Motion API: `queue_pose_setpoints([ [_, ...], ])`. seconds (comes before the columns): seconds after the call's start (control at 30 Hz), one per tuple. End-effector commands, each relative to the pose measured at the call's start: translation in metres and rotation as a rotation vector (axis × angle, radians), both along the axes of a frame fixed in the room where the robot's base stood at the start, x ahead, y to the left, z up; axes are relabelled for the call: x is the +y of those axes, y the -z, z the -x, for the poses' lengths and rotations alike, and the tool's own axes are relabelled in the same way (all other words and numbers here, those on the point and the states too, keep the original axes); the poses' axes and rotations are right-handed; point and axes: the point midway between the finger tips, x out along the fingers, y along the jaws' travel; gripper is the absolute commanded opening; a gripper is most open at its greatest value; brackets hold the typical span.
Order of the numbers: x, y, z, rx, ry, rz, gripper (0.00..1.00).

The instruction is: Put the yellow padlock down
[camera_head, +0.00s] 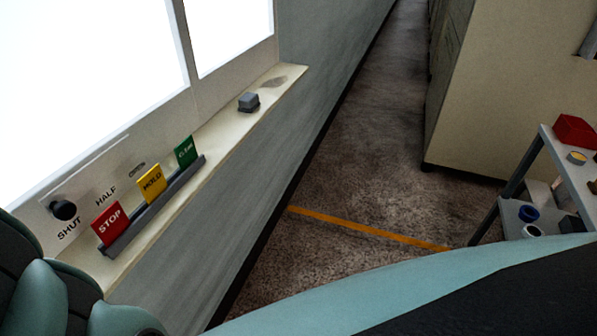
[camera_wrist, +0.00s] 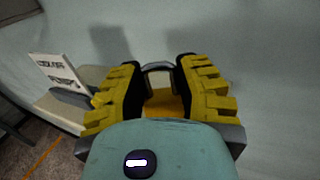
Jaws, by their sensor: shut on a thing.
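The yellow padlock (camera_wrist: 165,104) is in the wrist view, between the two fingers of my gripper (camera_wrist: 158,72). Its body is orange-yellow and its grey curved shackle shows at the far end of the fingers. My gripper has dark pads with ridged yellow backs and is shut on the padlock. The lower part of the padlock is hidden behind my wrist housing. A pale wall lies behind it, with shadows on it.
In the wrist view a white lettered sign (camera_wrist: 57,73) stands in a dark holder on a pale ledge (camera_wrist: 62,114). In the head view a sill (camera_head: 222,122) carries red, yellow and green cards and a grey block (camera_head: 248,102). A shelf cart (camera_head: 547,137) stands right.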

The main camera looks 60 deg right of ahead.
Motion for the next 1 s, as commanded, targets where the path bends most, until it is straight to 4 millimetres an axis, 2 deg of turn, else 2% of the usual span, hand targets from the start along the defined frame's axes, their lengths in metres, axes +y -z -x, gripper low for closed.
queue_pose_setpoints([
  [0.03,0.000,0.002,0.000,-0.001,-0.001,-0.001,0.00],
  [0.07,0.000,0.001,0.000,0.000,-0.001,0.000,0.38],
  [0.27,0.000,0.001,0.000,0.000,-0.001,0.000,0.59],
  [0.67,0.000,-0.005,0.001,-0.001,-0.002,0.001,0.59],
  [0.73,-0.004,0.001,0.008,0.001,-0.004,-0.002,0.59],
  [1.0,-0.029,0.002,0.041,0.002,-0.006,0.002,0.59],
])
